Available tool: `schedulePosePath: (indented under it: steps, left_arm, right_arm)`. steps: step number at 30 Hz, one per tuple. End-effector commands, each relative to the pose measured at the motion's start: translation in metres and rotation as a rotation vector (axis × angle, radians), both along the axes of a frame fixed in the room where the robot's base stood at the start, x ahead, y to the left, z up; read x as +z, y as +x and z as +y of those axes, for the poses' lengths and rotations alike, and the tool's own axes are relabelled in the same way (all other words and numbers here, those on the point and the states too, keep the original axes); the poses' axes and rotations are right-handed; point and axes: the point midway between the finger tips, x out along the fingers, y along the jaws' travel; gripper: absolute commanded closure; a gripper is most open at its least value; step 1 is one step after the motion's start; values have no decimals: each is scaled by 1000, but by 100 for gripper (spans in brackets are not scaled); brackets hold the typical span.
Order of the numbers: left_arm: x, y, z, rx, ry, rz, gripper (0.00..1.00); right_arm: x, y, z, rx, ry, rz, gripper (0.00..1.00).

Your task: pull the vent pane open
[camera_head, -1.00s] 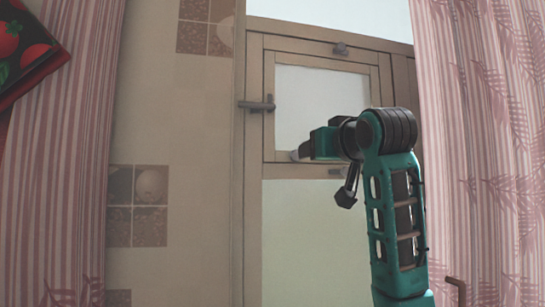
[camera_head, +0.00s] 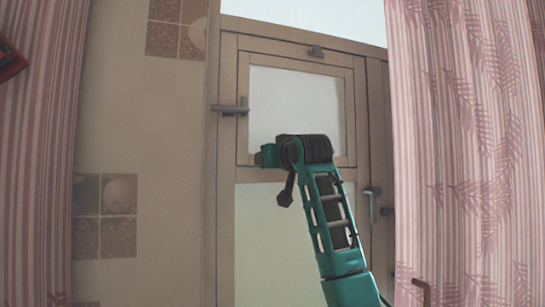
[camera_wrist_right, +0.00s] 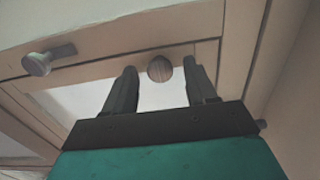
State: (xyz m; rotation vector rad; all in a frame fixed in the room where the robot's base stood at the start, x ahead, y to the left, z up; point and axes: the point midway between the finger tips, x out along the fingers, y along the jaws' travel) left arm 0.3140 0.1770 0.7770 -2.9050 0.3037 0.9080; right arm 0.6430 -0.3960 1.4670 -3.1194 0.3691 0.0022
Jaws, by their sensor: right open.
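The vent pane (camera_head: 295,105) is a small white pane in a wooden frame, high in the larger window; it looks shut. My right arm covers the pane's lower edge in the head view. In the right wrist view my right gripper (camera_wrist_right: 160,74) is open, its fingers on either side of a round knob (camera_wrist_right: 159,68) on the wooden frame. I cannot tell if the fingers touch it. My left gripper is not in view.
Pink patterned curtains hang at the left (camera_head: 40,150) and right (camera_head: 465,130). A tiled wall (camera_head: 150,120) stands left of the window. Another handle (camera_head: 372,195) is on the frame at lower right. A second knob on a bar (camera_wrist_right: 40,62) shows in the right wrist view.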

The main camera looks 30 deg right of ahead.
Motion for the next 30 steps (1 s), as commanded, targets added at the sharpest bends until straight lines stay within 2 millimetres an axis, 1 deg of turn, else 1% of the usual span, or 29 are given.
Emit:
schedulePosePath:
  steps: [8, 11, 26, 30]
  left_arm:
    - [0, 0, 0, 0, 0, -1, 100]
    - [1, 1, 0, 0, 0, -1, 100]
    - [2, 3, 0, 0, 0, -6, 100]
    - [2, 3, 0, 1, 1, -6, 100]
  right_arm:
    - [0, 1, 0, 0, 0, -1, 44]
    - [0, 1, 0, 0, 0, -1, 51]
    - [0, 1, 0, 0, 0, -1, 99]
    - [0, 1, 0, 0, 0, -1, 100]
